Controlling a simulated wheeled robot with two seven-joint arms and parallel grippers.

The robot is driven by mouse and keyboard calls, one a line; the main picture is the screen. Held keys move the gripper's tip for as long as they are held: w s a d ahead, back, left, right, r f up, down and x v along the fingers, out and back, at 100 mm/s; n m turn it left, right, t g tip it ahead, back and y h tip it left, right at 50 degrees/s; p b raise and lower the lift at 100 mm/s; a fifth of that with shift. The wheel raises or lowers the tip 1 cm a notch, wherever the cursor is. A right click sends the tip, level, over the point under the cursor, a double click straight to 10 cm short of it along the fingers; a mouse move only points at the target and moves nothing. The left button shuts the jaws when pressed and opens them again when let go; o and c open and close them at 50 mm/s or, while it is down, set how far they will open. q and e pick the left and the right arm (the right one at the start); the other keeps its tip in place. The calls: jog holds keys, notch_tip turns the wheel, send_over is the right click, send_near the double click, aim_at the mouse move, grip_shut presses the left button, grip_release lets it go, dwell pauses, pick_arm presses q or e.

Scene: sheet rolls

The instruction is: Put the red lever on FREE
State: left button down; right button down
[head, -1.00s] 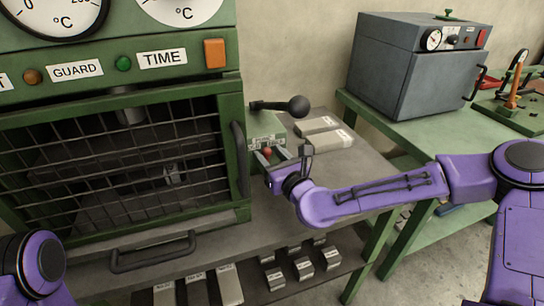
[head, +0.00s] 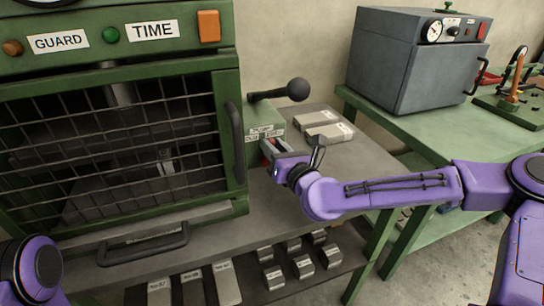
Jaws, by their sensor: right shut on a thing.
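The red lever (head: 267,149) is on the front of a small green valve box (head: 262,115), right of the green press. Only a bit of its red shows; the rest is hidden by my right gripper. My right gripper (head: 271,150) is shut on the red lever, its arm reaching in from the right. White labels (head: 265,131) sit on the box just above the lever, too small to read surely, so I cannot tell which position the lever is at. My left gripper is out of view; only a purple part of that arm shows at lower left.
A black ball-ended handle (head: 297,90) sticks out above the valve box. The press has a mesh guard (head: 110,150) and a side handle (head: 236,140) close left of my gripper. Labelled grey blocks (head: 322,126) lie behind it. A grey oven (head: 415,65) stands on the right table.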

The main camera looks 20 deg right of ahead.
jog(key=m+b, duration=0.1)
jog(key=b, duration=0.1)
jog(key=d+f+m+b, duration=0.1)
jog(key=m+b, duration=0.1)
jog(key=b, duration=0.1)
jog(key=shift+d+f+t+b, duration=0.2)
jog(key=shift+d+t+b, duration=0.1)
jog(key=shift+t, duration=0.1)
jog(key=shift+d+m+b, duration=0.15)
jog(key=shift+m+b, duration=0.7)
jog(key=shift+m, duration=0.05)
jog(key=c, duration=0.9)
grip_release()
jog(key=shift+r, duration=0.1)
jog(key=shift+o, duration=0.2)
